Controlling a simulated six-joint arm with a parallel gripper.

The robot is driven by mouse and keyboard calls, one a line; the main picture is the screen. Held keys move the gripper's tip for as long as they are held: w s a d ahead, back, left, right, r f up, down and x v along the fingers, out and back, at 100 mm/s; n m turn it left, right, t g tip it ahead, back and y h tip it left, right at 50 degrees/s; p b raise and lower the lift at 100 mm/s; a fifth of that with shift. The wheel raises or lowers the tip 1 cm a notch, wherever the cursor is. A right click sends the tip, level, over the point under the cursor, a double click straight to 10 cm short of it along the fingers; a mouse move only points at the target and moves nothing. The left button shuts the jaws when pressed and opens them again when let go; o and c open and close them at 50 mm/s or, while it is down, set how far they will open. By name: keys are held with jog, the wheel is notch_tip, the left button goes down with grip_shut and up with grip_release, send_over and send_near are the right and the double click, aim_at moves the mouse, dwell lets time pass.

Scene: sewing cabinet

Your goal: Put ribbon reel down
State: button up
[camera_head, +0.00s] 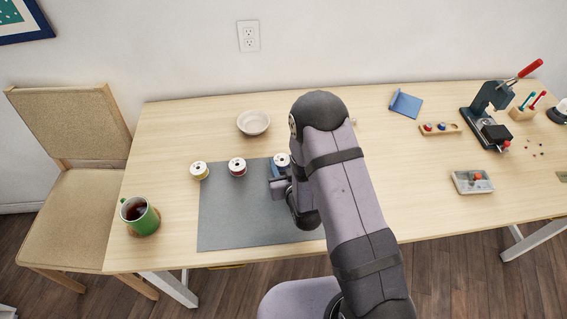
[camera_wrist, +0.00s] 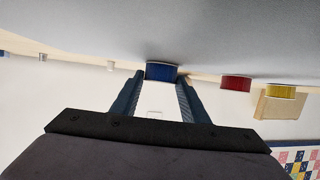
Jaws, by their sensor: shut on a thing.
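A ribbon reel with a white top and blue ribbon (camera_head: 282,159) is at the back edge of the grey mat (camera_head: 225,220). My gripper (camera_head: 279,175) is shut on this blue reel. In the wrist view, which is upside down, the blue reel (camera_wrist: 161,71) sits between the two fingertips, upright and at mat level. I cannot tell whether its base touches the mat. A red reel (camera_head: 237,167) and a yellow reel (camera_head: 200,170) stand to its left, in a row near the mat's back edge. My arm hides the mat's right part.
A white bowl (camera_head: 253,122) stands behind the reels. A green mug (camera_head: 139,215) stands left of the mat. At the right are a blue bookend-like piece (camera_head: 405,104), a wooden holder (camera_head: 440,129), a press (camera_head: 490,112) and a small box (camera_head: 473,182). The mat's front left is clear.

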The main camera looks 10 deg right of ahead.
jog(key=o, duration=1)
jog(key=shift+f, duration=0.1)
jog(key=shift+o, duration=0.2)
jog(key=shift+r, duration=0.2)
jog(key=v, duration=0.6)
jog(key=shift+f+b, duration=0.1)
jog(key=shift+b, duration=0.3)
jog(key=p+v, duration=0.3)
jog(key=p, duration=0.1)
jog(key=shift+s+d+r+p, duration=0.1)
jog(key=shift+s+r+p, duration=0.2)
jog(key=shift+r, duration=0.1)
jog(key=shift+p+v, duration=1.1)
jog(key=shift+p, duration=0.2)
jog(key=shift+f, duration=0.2)
